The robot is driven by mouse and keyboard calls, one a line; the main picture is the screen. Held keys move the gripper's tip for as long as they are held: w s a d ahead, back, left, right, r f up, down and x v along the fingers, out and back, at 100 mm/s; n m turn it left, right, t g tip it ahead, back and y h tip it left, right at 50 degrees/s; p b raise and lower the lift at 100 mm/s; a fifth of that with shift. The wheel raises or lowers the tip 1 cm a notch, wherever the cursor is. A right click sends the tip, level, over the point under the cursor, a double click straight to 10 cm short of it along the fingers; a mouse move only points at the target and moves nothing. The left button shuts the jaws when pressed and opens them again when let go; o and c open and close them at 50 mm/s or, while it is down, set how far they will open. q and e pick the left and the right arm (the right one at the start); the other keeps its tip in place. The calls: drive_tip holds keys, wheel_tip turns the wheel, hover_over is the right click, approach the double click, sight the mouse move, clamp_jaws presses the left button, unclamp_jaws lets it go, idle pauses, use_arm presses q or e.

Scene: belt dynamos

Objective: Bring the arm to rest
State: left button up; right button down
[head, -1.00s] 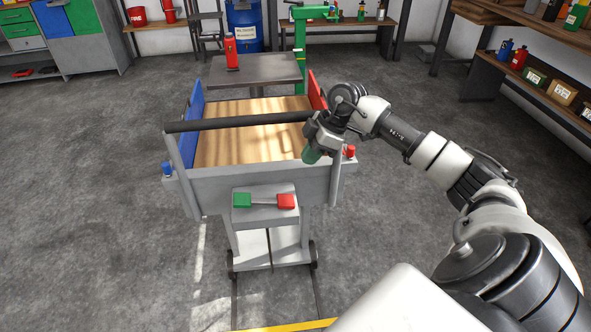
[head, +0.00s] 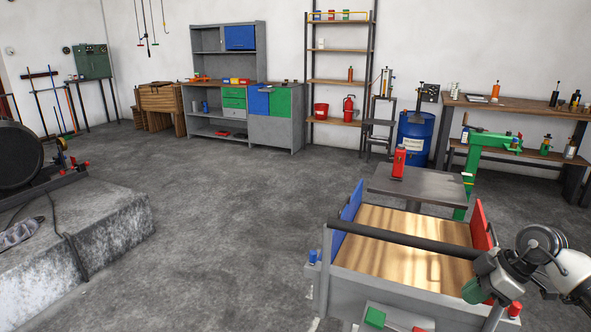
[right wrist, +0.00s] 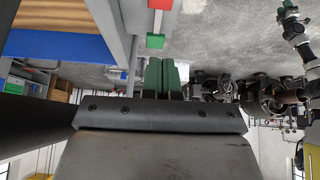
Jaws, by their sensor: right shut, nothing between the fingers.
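My right arm comes in at the lower right of the head view. Its right gripper (head: 473,290) has green fingers that are shut and empty. It hangs over the front right corner of a grey belt-driven cart-like stand (head: 365,289) with a wooden bed, beside a red knob (head: 515,308). In the right wrist view, the green fingers (right wrist: 166,75) lie side by side with nothing between them. My left gripper is not in view.
A dark bar (head: 420,241) crosses the stand's front, with blue and red side panels (head: 350,215). A concrete block (head: 110,225) is at left. The floor between is clear.

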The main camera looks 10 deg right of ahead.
drive_tip(key=w+a+r+n+t+y, duration=0.2)
drive_tip(key=a+t+y, duration=0.7)
drive_tip(key=a, duration=1)
drive_tip(key=s+d+f+m+h, duration=0.3)
drive_tip(key=s+f+m+h, duration=0.85)
drive_tip(key=m+h, duration=0.35)
drive_tip(key=s+a+f+n+g+y, duration=0.1)
drive_tip(key=s+a+f+g, duration=0.25)
drive_tip(key=s, duration=0.35)
drive_tip(key=s+a+f+n+g, duration=0.25)
drive_tip(key=s+g, duration=0.25)
drive_tip(key=s, duration=0.3)
wheel_tip(320, 180, down, 22)
drive_tip(key=g+p, duration=0.1)
drive_tip(key=p, duration=0.4)
drive_tip(key=s+d+f+g+p, duration=0.1)
drive_tip(key=s+d+f+p, duration=0.2)
drive_tip(key=s+f, duration=0.9)
drive_tip(key=s, duration=0.5)
drive_tip(key=shift+d+f, duration=0.3)
drive_tip(key=shift+f, duration=0.1)
